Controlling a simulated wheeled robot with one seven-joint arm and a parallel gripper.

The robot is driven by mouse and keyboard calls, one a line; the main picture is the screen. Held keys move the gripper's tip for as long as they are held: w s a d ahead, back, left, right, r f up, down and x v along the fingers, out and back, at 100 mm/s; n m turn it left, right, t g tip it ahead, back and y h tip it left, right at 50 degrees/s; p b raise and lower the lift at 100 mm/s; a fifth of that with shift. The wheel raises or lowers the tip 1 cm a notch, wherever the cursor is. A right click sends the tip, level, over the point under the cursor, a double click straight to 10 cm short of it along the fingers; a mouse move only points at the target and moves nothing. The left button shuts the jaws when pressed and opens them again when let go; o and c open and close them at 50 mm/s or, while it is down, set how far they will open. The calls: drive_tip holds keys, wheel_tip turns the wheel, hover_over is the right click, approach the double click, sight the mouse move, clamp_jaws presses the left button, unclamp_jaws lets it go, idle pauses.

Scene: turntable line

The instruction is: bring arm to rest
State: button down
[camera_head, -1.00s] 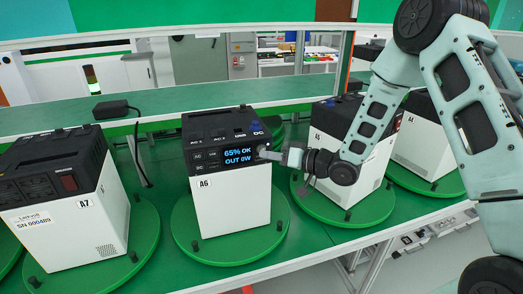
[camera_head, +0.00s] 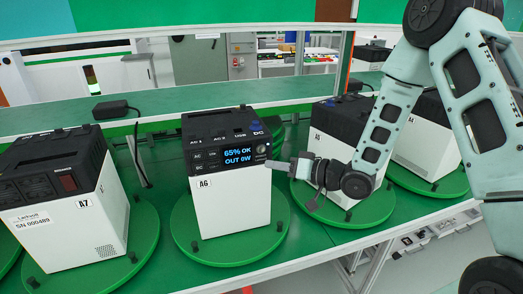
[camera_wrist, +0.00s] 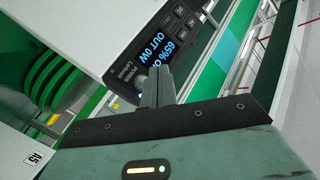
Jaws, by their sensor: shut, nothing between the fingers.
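My gripper (camera_head: 275,164) is shut and empty. It points left at the front of the white and black power unit A6 (camera_head: 232,207), just right of its lit screen (camera_head: 238,156), which reads "65% OK OUT 0W". In the head view a round knob (camera_head: 261,149) shows uncovered just above the fingertips. In the wrist view the shut fingers (camera_wrist: 156,88) extend toward the same panel, and the screen (camera_wrist: 161,43) is close by. The fingertips look apart from the panel, though the exact gap is hard to tell.
A6 stands on a green turntable (camera_head: 205,250). Unit A7 (camera_head: 95,232) stands to the left. Unit A5 (camera_head: 345,125) stands behind my gripper, and A4 (camera_head: 425,145) further right. A black adapter (camera_head: 110,109) lies on the rear shelf. The floor in front of the bench looks clear.

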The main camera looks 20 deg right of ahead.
idle(0.4)
drive_tip(key=s+a+f+n+g+h+b, duration=0.3)
drive_tip(key=s+a+g+h+b, duration=0.15)
drive_tip(key=s+a+h, duration=0.2)
drive_tip(key=s+a+r+n+g+h+b, duration=0.1)
drive_tip(key=s+n+g+h+b, duration=0.2)
drive_tip(key=s, duration=2.2)
drive_tip(key=g+h, duration=0.1)
drive_tip(key=g, duration=0.3)
